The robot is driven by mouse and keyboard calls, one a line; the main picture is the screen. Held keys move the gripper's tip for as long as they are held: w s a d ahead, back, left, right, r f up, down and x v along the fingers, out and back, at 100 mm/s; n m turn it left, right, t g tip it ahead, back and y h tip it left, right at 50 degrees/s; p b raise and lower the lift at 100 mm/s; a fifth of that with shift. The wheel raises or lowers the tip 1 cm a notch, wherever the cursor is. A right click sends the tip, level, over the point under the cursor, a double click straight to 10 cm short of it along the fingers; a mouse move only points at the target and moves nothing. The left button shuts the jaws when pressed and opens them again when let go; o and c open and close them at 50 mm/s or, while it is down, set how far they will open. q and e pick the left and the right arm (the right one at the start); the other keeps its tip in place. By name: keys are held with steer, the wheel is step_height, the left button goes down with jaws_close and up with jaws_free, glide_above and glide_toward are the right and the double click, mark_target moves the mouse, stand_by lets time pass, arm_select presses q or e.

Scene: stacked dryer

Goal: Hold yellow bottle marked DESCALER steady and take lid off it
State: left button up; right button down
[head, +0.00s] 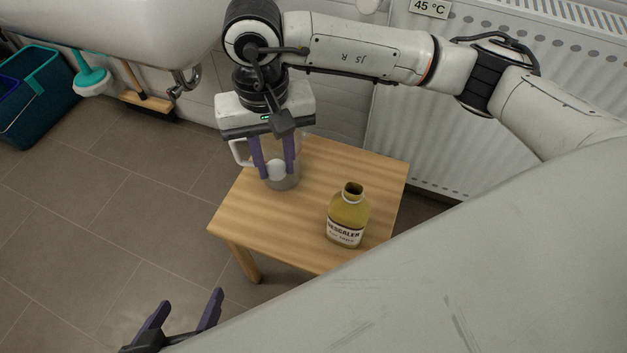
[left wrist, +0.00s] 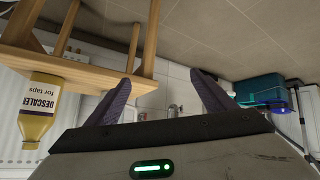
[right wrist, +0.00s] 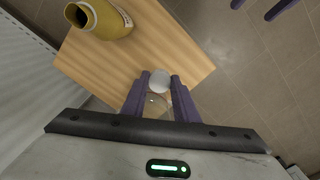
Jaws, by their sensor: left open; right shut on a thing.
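The yellow bottle marked DESCALER (head: 348,217) stands upright on the small wooden table with its dark neck open and no lid on it. It also shows in the left wrist view (left wrist: 38,125) and the right wrist view (right wrist: 98,18). My right gripper (head: 277,174) is shut on a round white lid (right wrist: 159,80), left of the bottle and by a jug; I cannot tell whether the lid touches the jug. My left gripper (head: 185,302) is open and empty, in front of the table to the left, apart from the bottle.
A clear jug with a white handle (head: 239,152) stands on the wooden table (head: 330,164), partly hidden by my right gripper. A white basin (head: 140,22) overhangs at the upper left. A radiator (head: 500,60) is behind. A teal bin (head: 45,98) stands far left.

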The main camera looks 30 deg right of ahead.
steer(key=d+f+m+p, duration=0.2)
steer(key=d+f, duration=0.4)
steer(key=b, duration=0.1)
glide_above(310, 205)
step_height(310, 205, down, 6)
steer(key=shift+r, duration=0.15)
step_height(310, 205, down, 4)
steer(key=shift+f+b, duration=0.15)
steer(key=shift+b, duration=0.4)
arm_select(q)
steer(key=shift+s+a+f, duration=0.1)
steer(key=shift+s+a, duration=0.1)
steer(key=shift+a, duration=0.1)
